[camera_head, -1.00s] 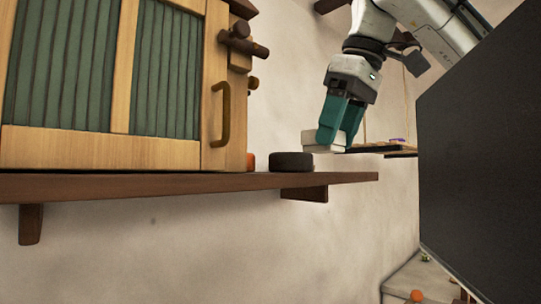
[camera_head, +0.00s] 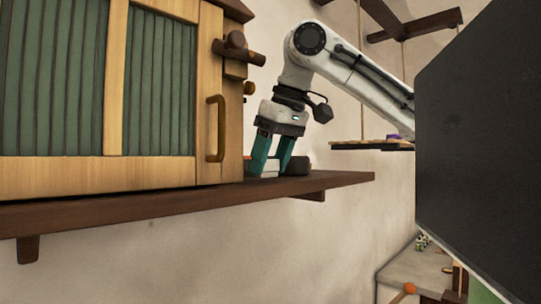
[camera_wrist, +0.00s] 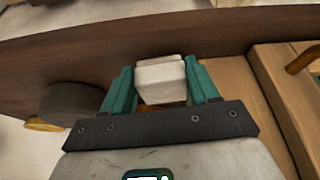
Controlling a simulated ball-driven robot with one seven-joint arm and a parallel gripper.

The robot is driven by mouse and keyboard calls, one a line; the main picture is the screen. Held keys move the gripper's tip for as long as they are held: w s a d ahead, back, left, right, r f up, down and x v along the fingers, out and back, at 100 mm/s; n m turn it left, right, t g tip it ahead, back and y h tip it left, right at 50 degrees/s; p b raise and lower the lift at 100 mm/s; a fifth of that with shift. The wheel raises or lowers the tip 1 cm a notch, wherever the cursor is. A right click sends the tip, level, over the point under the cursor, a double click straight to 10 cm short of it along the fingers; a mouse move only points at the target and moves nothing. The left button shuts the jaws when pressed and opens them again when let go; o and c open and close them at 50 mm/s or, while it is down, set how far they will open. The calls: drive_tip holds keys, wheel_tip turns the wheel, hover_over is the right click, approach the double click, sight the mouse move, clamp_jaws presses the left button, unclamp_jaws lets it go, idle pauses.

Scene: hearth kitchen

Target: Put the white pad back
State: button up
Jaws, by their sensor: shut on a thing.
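The white pad (camera_wrist: 160,78) is a small pale block between my fingertips in the wrist view. In the wrist view my gripper (camera_wrist: 162,85) has the shelf below the pad. I cannot tell whether the pad touches the shelf.
A dark round puck (camera_head: 298,166) sits on the shelf close to the right of my gripper; it also shows in the wrist view (camera_wrist: 70,101). An orange-yellow thing (camera_wrist: 43,125) lies beyond it. The cabinet's handle (camera_head: 216,128) stands out at the left. A large dark panel (camera_head: 480,140) fills the right.

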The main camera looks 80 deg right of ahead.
drive_tip(key=shift+f, duration=0.25)
drive_tip(key=shift+f, duration=0.15)
drive_tip(key=o, duration=0.9)
drive_tip(key=shift+o, duration=0.2)
drive_tip(key=v, duration=1)
drive_tip(key=shift+r, duration=0.35)
drive_tip(key=shift+s+a, duration=0.1)
